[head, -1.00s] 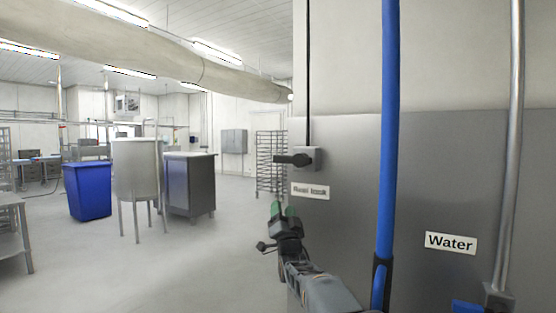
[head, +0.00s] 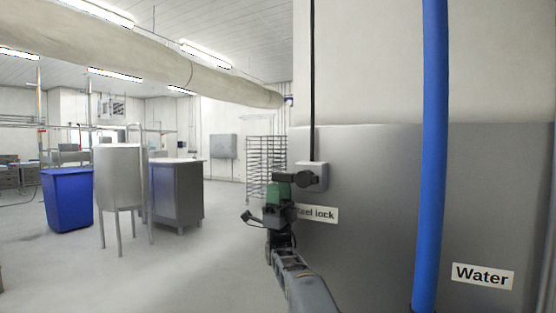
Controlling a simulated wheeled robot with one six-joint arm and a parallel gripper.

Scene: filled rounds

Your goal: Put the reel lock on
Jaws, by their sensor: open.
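The reel lock is a dark lever handle (head: 294,179) on a small light grey box (head: 317,177) on the wall. A dark rod or cable runs up from the box. A white label reading "reel lock" (head: 321,214) sits below it, its left end covered by my gripper. My gripper (head: 281,186), with green fingers, is open at the left end of the lever. The fingers overlap the lever end in the picture; whether they touch it I cannot tell.
To the left stand a wire rack (head: 266,160), a metal cabinet (head: 176,190), a round steel vat (head: 119,175) and a blue bin (head: 68,200). The floor between is clear.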

